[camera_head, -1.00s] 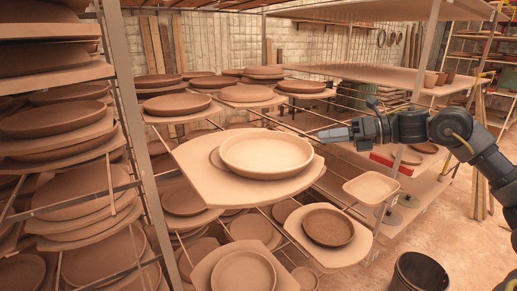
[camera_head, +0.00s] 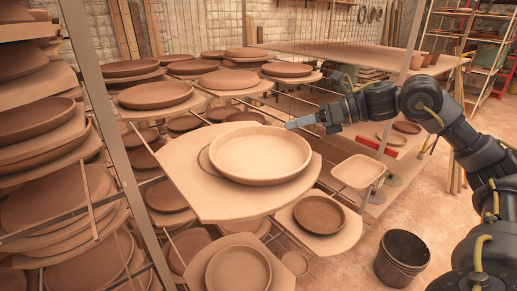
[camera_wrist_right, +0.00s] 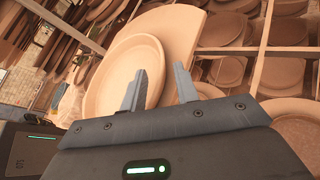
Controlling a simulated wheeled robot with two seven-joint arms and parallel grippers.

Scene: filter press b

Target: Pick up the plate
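My right gripper (camera_head: 300,123) is just beyond the plate's upper right rim and points left. In the right wrist view, its two fingers (camera_wrist_right: 160,80) are apart with nothing gripped. One finger overlaps the plate (camera_wrist_right: 110,80) in the picture; the other lies to the right, past the rim. Whether they touch the plate I cannot tell. My left gripper is not in view.
Racks of stacked brown plates (camera_head: 40,130) stand at the left, with more plates (camera_head: 155,95) behind. A darker plate (camera_head: 320,214) sits on a lower board. A black bucket (camera_head: 402,258) and a pale square basin (camera_head: 358,172) stand right. The floor at far right is open.

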